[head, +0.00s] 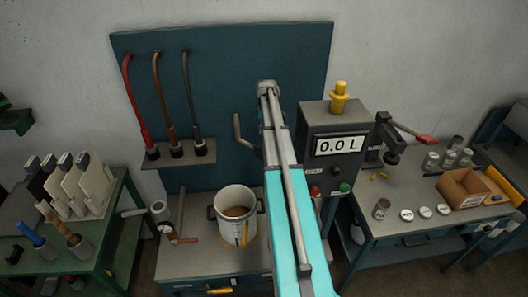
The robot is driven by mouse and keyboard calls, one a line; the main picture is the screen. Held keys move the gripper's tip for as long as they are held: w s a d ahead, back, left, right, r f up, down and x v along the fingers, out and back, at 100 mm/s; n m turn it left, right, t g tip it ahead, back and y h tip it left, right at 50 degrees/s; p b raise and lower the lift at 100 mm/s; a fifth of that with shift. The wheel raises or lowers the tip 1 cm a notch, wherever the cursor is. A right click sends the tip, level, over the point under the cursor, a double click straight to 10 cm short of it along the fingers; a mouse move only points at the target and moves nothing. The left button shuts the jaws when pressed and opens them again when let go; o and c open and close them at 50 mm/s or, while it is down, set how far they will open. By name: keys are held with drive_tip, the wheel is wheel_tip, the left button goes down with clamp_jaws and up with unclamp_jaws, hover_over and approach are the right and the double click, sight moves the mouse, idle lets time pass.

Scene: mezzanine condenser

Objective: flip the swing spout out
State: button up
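A grey bent tube (238,131), which looks like the swing spout, shows just left of my arm in front of the dark blue back panel. Its upper end stands up and its lower part runs right, behind my arm, so its mount is hidden. Below and left of it, a white pot (236,226) with dark handles and brown contents stands on the bench. My teal and grey arm reaches up across the middle of the picture. My gripper's fingers do not show, so its distance from the tube cannot be told.
A dark box (335,118) reading "0.0 L", with a yellow fitting on top, stands right of my arm. Red, brown and black hoses (158,95) hang at the left. A green bench (75,240) and a right bench (400,238) with jars and a cardboard box flank the middle.

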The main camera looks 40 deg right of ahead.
sight(258, 149)
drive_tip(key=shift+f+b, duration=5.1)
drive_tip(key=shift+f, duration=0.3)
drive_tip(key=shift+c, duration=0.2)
